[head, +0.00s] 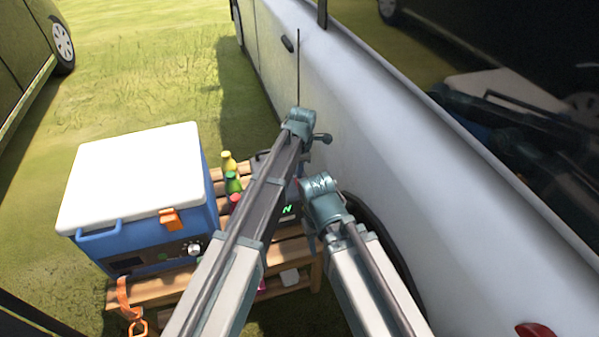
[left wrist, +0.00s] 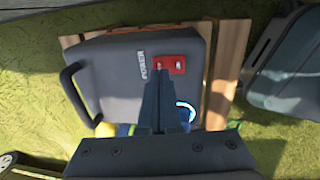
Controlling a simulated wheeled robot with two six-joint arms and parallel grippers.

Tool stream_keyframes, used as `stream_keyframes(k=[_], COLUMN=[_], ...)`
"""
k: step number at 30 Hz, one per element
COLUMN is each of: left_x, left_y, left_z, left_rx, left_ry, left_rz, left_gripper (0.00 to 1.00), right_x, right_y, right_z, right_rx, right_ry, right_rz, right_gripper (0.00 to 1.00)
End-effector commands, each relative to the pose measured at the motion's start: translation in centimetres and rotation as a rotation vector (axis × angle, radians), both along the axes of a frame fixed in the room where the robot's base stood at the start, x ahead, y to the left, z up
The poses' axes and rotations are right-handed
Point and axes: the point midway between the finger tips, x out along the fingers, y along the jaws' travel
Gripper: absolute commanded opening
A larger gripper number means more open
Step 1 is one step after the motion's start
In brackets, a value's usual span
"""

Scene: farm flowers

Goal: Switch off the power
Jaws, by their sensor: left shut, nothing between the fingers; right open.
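A dark grey power box (left wrist: 110,70) with a side handle lies under my left gripper in the left wrist view. It bears the word POWER and a red switch panel (left wrist: 178,64) with small light switches. My left gripper (left wrist: 162,74) is shut and empty, its tips over or at the lower left part of the red panel; contact cannot be told. In the head view my left gripper (head: 300,122) is above the box, which my arm mostly hides. My right gripper (head: 322,190) is open, lower and to the right, beside the white vehicle; its fingers are mostly hidden.
A blue cooler (head: 150,240) with a white lid stands on a wooden slatted table (head: 175,288). Several coloured bottles (head: 230,178) stand beside it. A white vehicle (head: 400,190) closely bounds the right side. Open grass (head: 150,75) lies behind.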

Motion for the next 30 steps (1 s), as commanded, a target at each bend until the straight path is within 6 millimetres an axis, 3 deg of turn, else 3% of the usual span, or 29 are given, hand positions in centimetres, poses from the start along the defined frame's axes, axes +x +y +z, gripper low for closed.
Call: stream_keyframes(k=[1, 5, 30], left_x=[0.1, 0.2, 0.1], left_y=[0.0, 0.1, 0.0], left_z=[-1.1, -1.7, -2.0], left_rx=[0.0, 0.0, 0.0], left_ry=[0.0, 0.0, 0.001], left_rz=[0.0, 0.0, 0.0], left_gripper=[0.0, 0.0, 0.0], right_x=[0.0, 0.0, 0.0], right_y=[0.0, -0.1, -0.1], right_z=[-1.1, -1.7, -2.0], right_rx=[-0.001, -0.003, -0.004], right_ry=[0.0, -0.001, -0.001], right_rz=[0.0, 0.001, 0.001], right_gripper=[0.5, 0.5, 0.5])
